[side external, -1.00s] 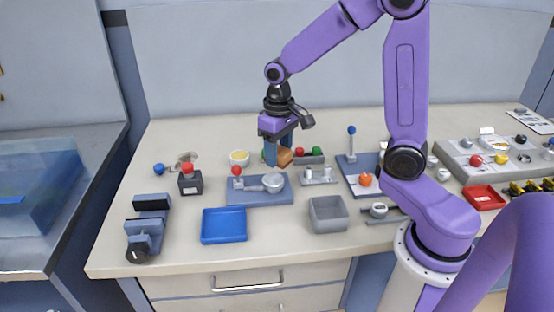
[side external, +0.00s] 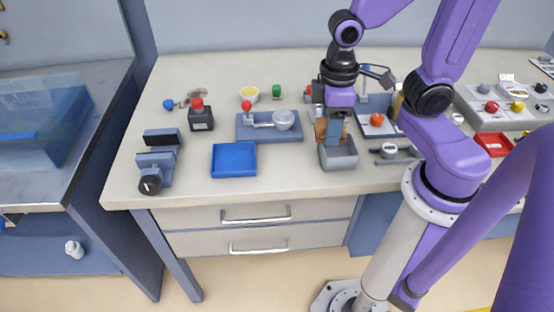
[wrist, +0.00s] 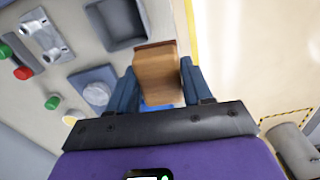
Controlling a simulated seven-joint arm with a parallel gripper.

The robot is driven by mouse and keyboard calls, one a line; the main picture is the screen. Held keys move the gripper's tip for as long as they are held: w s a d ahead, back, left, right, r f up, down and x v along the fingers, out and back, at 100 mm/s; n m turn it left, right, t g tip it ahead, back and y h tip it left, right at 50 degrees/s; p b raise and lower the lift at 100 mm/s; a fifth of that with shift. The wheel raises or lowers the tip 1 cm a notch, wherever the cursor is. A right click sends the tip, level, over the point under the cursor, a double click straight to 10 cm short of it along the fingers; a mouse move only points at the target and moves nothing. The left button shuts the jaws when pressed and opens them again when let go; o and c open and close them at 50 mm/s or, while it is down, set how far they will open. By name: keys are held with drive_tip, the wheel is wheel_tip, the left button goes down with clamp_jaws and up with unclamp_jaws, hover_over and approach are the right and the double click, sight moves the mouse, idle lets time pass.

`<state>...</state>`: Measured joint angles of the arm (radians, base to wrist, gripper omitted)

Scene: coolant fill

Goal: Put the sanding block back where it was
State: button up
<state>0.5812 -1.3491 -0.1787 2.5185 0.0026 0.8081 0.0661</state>
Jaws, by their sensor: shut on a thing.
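My gripper (side external: 332,138) is shut on the sanding block, a brown wood-coloured block (side external: 321,128). In the side view it is over the grey open bin (side external: 338,164), and the fingers hide part of the block and the bin. In the wrist view the block (wrist: 157,72) sits between the two blue fingers (wrist: 160,92), and the bin (wrist: 112,35) lies just beyond it, up and left. The height of the block above the table is hard to tell.
A blue tray (side external: 234,173) lies left of the bin, with a blue-grey fixture (side external: 268,136) behind it. A small gauge-like device (side external: 390,152) and an orange-red ball (side external: 377,120) on a plate are to the right. Drawers (side external: 255,215) front the table.

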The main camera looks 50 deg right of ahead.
drive_tip(key=shift+s+f+n, duration=0.1)
drive_tip(key=shift+s+n, duration=0.4)
drive_tip(key=shift+s, duration=0.35)
drive_tip(key=shift+w+a+f, duration=0.7)
drive_tip(key=shift+w+f, duration=0.85)
drive_tip(key=shift+w, duration=1.8)
hover_over(277, 161)
drive_tip(key=f, duration=0.6)
drive_tip(key=shift+s+d+f, duration=0.1)
drive_tip(key=shift+s, duration=0.1)
drive_tip(key=shift+w+f, duration=0.25)
drive_tip(key=shift+f, duration=1.6)
drive_tip(key=shift+f, duration=0.1)
drive_tip(key=o, duration=1)
